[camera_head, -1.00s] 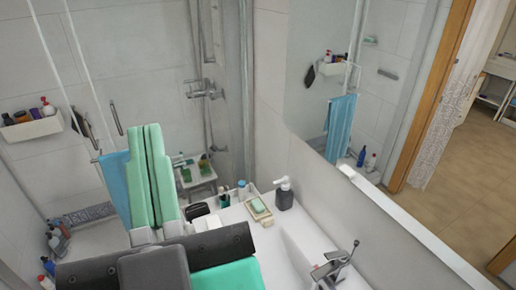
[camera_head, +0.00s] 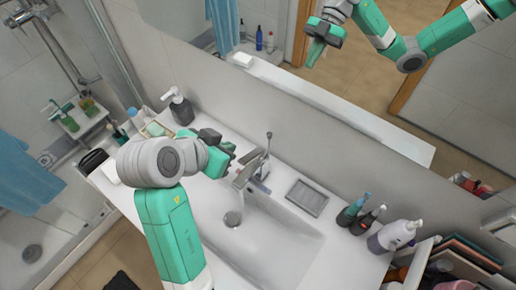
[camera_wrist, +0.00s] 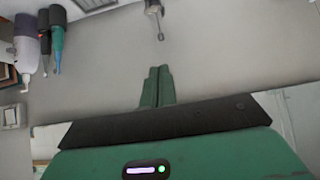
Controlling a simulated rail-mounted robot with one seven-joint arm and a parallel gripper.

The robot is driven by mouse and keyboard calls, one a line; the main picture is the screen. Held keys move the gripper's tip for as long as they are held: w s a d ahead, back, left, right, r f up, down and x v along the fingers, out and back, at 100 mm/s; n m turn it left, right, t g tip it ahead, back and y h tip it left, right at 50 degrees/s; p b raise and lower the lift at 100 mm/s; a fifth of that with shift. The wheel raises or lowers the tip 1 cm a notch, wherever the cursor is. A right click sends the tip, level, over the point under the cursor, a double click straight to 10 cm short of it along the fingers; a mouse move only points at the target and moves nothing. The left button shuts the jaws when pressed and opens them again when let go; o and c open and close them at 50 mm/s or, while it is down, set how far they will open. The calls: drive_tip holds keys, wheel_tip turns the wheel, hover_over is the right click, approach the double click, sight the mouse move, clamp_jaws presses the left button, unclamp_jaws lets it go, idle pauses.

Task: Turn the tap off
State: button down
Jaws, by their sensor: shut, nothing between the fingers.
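The chrome tap (camera_head: 252,172) stands at the back edge of the white sink (camera_head: 285,245), with a thin lever rising from its top. Its metal lever also shows at the top of the wrist view (camera_wrist: 154,8), ahead of my fingers. My gripper (camera_head: 230,150) is just left of the tap in the head view, close to it. Contact cannot be told there. In the wrist view its green fingers (camera_wrist: 157,86) are together and empty, with a visible gap to the lever. Whether water runs is not clear.
A soap dispenser (camera_head: 181,108) stands left of the tap. A grey ridged dish (camera_head: 307,198) lies to its right, then several bottles, including a white pump bottle (camera_head: 394,236). A mirror with a ledge (camera_head: 330,105) runs behind the counter and reflects my arm.

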drive_tip(key=p, duration=0.1)
hover_over(242, 161)
drive_tip(key=w+d, duration=0.1)
drive_tip(key=f, duration=0.6)
drive_tip(key=shift+w+d+f, duration=0.2)
drive_tip(key=shift+f, duration=0.2)
drive_tip(key=f, duration=0.1)
drive_tip(key=s+a+f+p, duration=0.1)
drive_tip(key=f, duration=0.1)
drive_tip(key=shift+s+a+f, duration=0.15)
drive_tip(key=shift+s, duration=0.05)
drive_tip(key=shift+f, duration=0.1)
